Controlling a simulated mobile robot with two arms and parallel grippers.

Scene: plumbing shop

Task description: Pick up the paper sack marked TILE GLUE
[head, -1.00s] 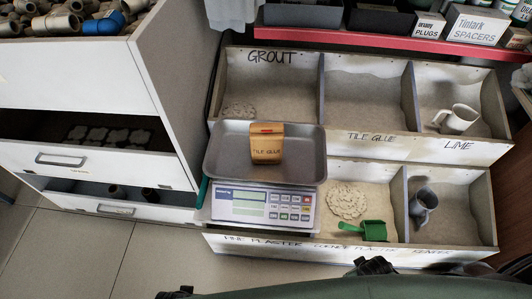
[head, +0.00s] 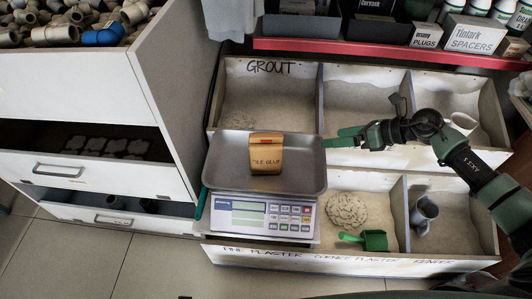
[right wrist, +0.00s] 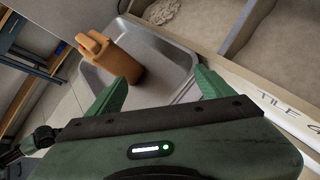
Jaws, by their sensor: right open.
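The paper sack marked TILE GLUE (head: 266,153) is small, orange-brown and upright, with a red mark near its top. It stands in the metal pan (head: 222,176) of a scale. My right gripper (head: 343,137) is just right of the pan, apart from the sack, with its fingers toward it. In the right wrist view the sack (right wrist: 117,58) is beyond the open, empty fingers (right wrist: 158,92), toward the left one.
The scale (head: 262,213) stands before wooden bins of powder, one marked GROUT (head: 270,68). A green scoop (head: 366,240) and a grey jug (head: 424,213) lie in the lower bins. A drawer cabinet (head: 165,100) stands close on the left. A red shelf edge (head: 380,50) runs behind.

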